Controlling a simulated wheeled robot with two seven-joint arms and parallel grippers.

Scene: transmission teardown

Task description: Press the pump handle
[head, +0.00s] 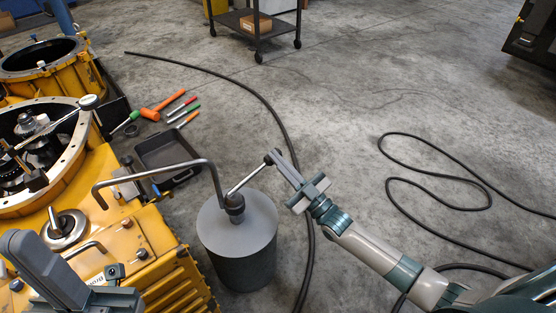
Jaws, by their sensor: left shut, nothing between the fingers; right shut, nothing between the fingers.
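The pump stands on a grey drum (238,262) on the floor at centre. Its bent spout pipe (160,168) reaches left over the yellow housing. The pump handle (246,180) slopes up and right from the pump head (234,203) to a small round knob (268,160). My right gripper (273,157) is shut, with its fingertips at the knob; they appear to touch it, but the contact is hard to make out. My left gripper (22,243) is shut over the yellow housing at the lower left, away from the pump.
The yellow transmission housing (112,180) fills the left side. A black tray (166,152), an orange mallet (160,106) and several hand tools lie behind the drum. A black hose (262,100) crosses the floor; another coil (425,183) lies right. A cart (255,22) stands far back.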

